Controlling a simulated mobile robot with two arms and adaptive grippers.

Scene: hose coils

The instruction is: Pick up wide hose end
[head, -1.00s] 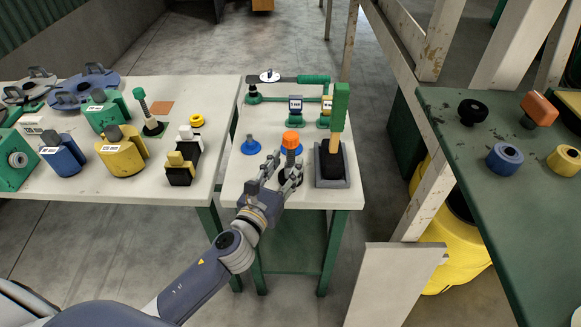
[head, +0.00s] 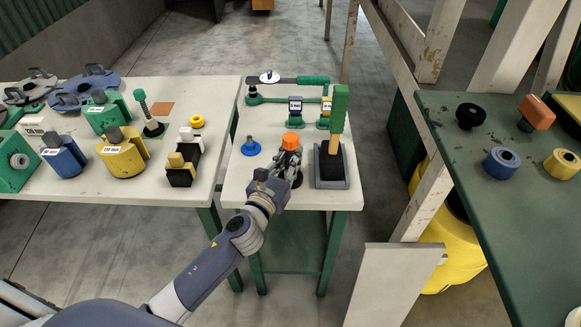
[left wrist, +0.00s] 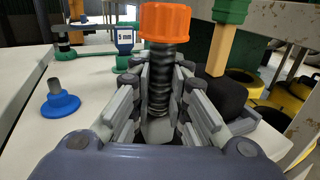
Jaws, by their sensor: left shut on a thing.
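The wide hose end is a black ribbed hose (left wrist: 163,75) with an orange cap (head: 291,139), standing upright on the small middle table. The cap also shows in the left wrist view (left wrist: 165,22). My left gripper (head: 288,160) is shut around the black hose just below the cap, with its fingers on both sides of it; it fills the left wrist view (left wrist: 160,110). The gripper hides the lower hose; a dark round base edge shows beside it. I cannot tell whether the hose is lifted. My right gripper is not in view.
A blue disc with a peg (head: 250,147) sits to the left. The table's front edge is near.

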